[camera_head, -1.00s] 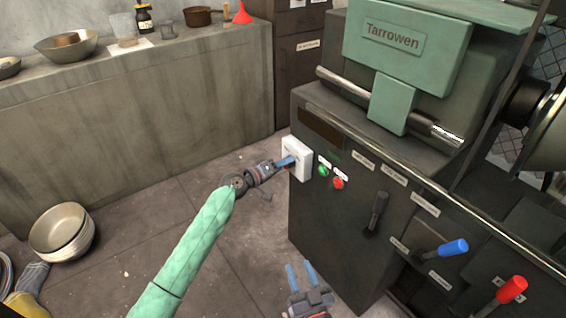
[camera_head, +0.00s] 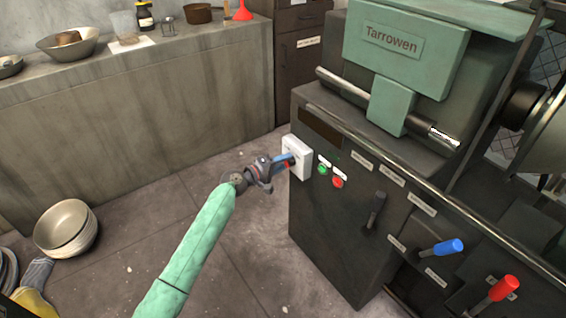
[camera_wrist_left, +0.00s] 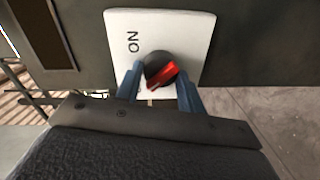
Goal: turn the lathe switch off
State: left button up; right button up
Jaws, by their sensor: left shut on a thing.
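The lathe switch is a white square plate (camera_head: 300,150) on the left side of the dark lathe cabinet (camera_head: 335,215). In the left wrist view, the plate (camera_wrist_left: 190,28) carries a sideways "ON" mark and a round black knob (camera_wrist_left: 156,66) with a red pointer bar (camera_wrist_left: 162,76). The bar lies diagonally. My left gripper (camera_head: 290,160) is at the plate, its blue fingers on either side of the knob in the wrist view (camera_wrist_left: 155,82), shut on it. The lower part of the plate is partly hidden by the gripper. My right gripper is out of view.
Green (camera_head: 323,169) and red (camera_head: 338,182) buttons sit just right of the switch. A black lever (camera_head: 376,210), a blue-handled lever (camera_head: 448,247) and a red-handled lever (camera_head: 503,288) stick out further right. Stacked bowls (camera_head: 66,228) stand on the floor at left.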

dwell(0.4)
pick_arm(q)
jog(key=o, duration=1)
jog(key=shift+c, duration=0.2)
jog(key=v, duration=0.7)
jog(key=shift+s+a, duration=0.2)
jog(key=shift+a, duration=0.2)
